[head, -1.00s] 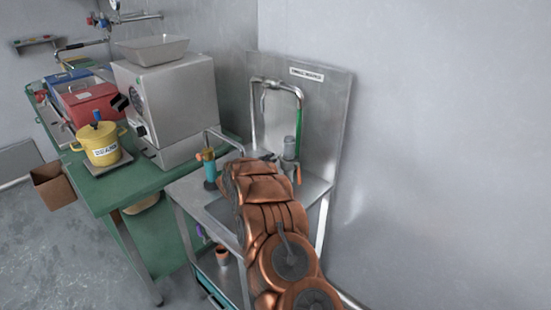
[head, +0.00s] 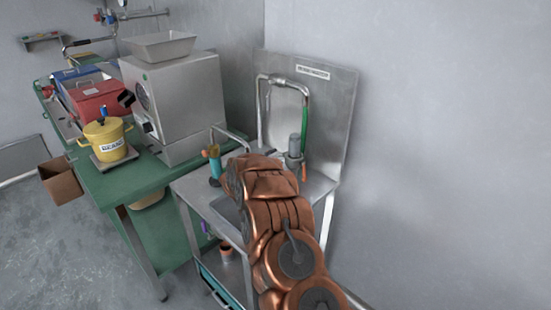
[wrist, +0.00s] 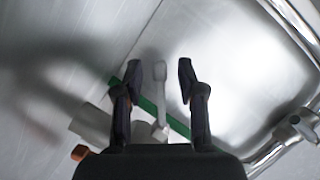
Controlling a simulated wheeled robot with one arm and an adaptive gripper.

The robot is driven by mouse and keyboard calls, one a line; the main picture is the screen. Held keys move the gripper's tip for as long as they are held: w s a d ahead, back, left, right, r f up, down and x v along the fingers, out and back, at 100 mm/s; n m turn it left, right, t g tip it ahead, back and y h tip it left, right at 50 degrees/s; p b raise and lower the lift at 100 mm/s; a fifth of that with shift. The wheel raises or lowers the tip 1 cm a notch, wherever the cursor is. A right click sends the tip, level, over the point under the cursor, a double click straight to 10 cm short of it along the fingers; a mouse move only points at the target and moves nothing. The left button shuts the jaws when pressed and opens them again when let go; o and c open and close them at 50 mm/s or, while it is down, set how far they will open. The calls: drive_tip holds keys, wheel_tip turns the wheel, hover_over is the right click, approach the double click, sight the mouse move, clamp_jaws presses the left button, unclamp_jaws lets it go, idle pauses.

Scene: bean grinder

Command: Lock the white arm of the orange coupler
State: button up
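In the wrist view my gripper (wrist: 158,80) is open, its two dark fingers apart. A pale, slim lever (wrist: 160,92), which looks like the white arm, shows between the fingers; I cannot tell its depth or any contact. A green hose (wrist: 180,126) runs slantwise behind it. A grey cylinder (wrist: 92,122) lies to the left, with a small orange piece (wrist: 80,152) below it, probably part of the orange coupler. In the head view the green hose (head: 305,125), grey cylinder (head: 294,150) and orange piece (head: 304,172) stand at the steel panel. My copper arm largely hides the gripper there.
A bent steel pipe (head: 262,110) arches in front of the steel back panel (head: 340,110); pipework also shows at right in the wrist view (wrist: 292,22). A teal and orange fitting (head: 215,165) is to the left. A large steel machine (head: 188,95) and yellow pot (head: 106,138) stand on the green table.

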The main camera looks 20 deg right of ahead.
drive_tip(key=v, duration=0.9)
drive_tip(key=shift+s+a, duration=0.25)
drive_tip(key=shift+a, duration=0.05)
drive_tip(key=shift+s+a+r, duration=0.25)
drive_tip(key=shift+s+a, duration=0.05)
drive_tip(key=shift+a, duration=0.05)
drive_tip(key=shift+c, duration=0.4)
